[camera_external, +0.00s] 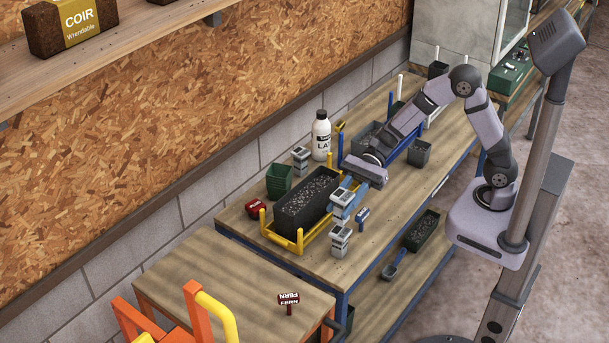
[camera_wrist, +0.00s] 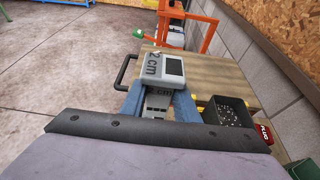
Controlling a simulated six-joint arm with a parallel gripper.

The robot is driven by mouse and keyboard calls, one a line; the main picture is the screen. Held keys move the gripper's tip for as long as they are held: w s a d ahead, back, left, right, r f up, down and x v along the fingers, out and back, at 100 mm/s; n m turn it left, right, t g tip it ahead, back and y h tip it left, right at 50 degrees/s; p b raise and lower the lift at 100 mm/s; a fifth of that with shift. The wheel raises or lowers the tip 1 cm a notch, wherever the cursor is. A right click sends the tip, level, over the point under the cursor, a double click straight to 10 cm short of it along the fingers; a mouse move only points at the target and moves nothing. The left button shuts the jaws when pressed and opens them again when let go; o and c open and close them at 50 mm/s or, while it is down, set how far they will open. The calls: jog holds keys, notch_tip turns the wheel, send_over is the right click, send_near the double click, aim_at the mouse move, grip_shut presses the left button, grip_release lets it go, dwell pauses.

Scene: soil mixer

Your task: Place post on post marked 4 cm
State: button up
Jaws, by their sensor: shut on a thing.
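My gripper (camera_external: 347,207) is shut on a grey post (camera_external: 342,197) with a dark panel on its head, above the right side of the bench. In the wrist view the held post (camera_wrist: 163,68) reads "2 cm" and sits between my blue fingers (camera_wrist: 157,103). A similar grey post (camera_external: 340,239) stands on the bench near its front edge, just below the held one in the picture. Another grey post (camera_external: 300,160) stands at the back, near the white bottle. Their marks are too small to read, so I cannot tell which is marked 4 cm.
A black soil trough (camera_external: 306,205) in a yellow frame (camera_external: 285,242) lies left of my gripper. The near wooden table (camera_external: 225,290) is mostly clear.

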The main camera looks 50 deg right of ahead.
jog(key=shift+f, duration=2)
jog(key=shift+f, duration=0.1)
jog(key=o, duration=1.1)
jog(key=shift+c, duration=0.2)
jog(key=shift+r+p, duration=0.2)
jog(key=shift+p, duration=0.15)
jog(key=shift+d, duration=0.3)
jog(key=b+v, duration=0.2)
jog(key=v, duration=0.9)
jog(key=shift+d, duration=0.15)
jog(key=shift+r, duration=0.1)
